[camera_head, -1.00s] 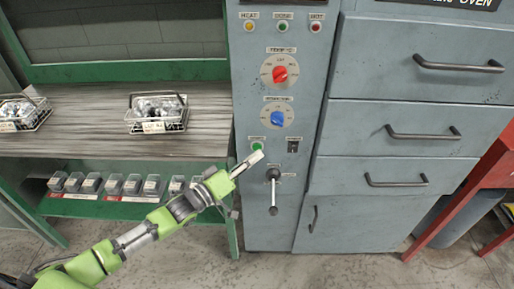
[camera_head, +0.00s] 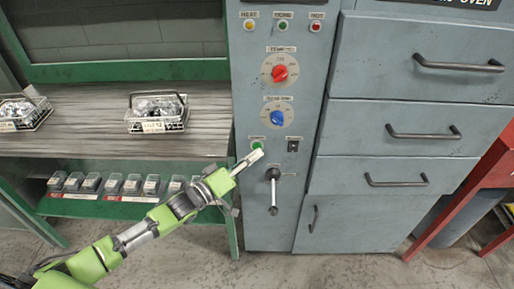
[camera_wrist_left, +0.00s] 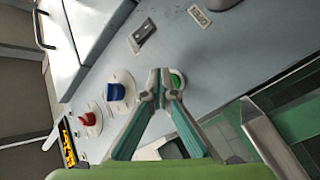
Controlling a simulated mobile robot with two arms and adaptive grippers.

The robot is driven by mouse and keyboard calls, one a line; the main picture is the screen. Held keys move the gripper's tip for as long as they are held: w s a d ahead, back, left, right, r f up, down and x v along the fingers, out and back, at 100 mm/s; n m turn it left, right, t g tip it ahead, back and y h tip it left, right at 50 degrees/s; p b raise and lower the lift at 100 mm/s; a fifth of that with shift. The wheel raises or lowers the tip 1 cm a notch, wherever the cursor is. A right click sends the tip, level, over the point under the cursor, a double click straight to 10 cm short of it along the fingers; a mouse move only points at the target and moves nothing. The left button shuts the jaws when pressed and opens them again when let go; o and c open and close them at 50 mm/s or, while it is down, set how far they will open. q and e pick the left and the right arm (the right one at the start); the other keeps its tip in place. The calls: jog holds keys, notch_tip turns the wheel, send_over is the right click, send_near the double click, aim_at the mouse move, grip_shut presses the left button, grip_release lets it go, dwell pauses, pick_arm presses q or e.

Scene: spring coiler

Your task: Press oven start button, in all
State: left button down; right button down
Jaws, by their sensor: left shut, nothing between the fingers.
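The green start button (camera_head: 257,145) is on the grey oven control panel (camera_head: 265,185), below the blue dial. My left gripper (camera_head: 257,155) is shut and empty, its tips just below and in front of the button in the head view. My right gripper does not show.
Above the button are a blue dial (camera_head: 277,118) and a red dial (camera_head: 280,73). A lever (camera_head: 273,190) hangs close to my gripper. A bench (camera_head: 75,140) with wire baskets (camera_head: 157,113) stands left, and grey drawers (camera_head: 420,75) are right.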

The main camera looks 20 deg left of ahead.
pick_arm(q)
jog(key=shift+w+a, duration=0.15)
jog(key=shift+w, duration=0.35)
dwell(0.6)
dwell(0.3)
jog(key=shift+s+d+p, duration=0.25)
jog(key=shift+s+p, duration=0.2)
jog(key=shift+s, duration=0.35)
jog(key=s+p, duration=0.1)
jog(key=s, duration=0.1)
jog(key=s+d+p, duration=0.1)
jog(key=s+p, duration=0.1)
jog(key=shift+s+d, duration=0.15)
jog(key=shift+s, duration=0.25)
dwell(0.4)
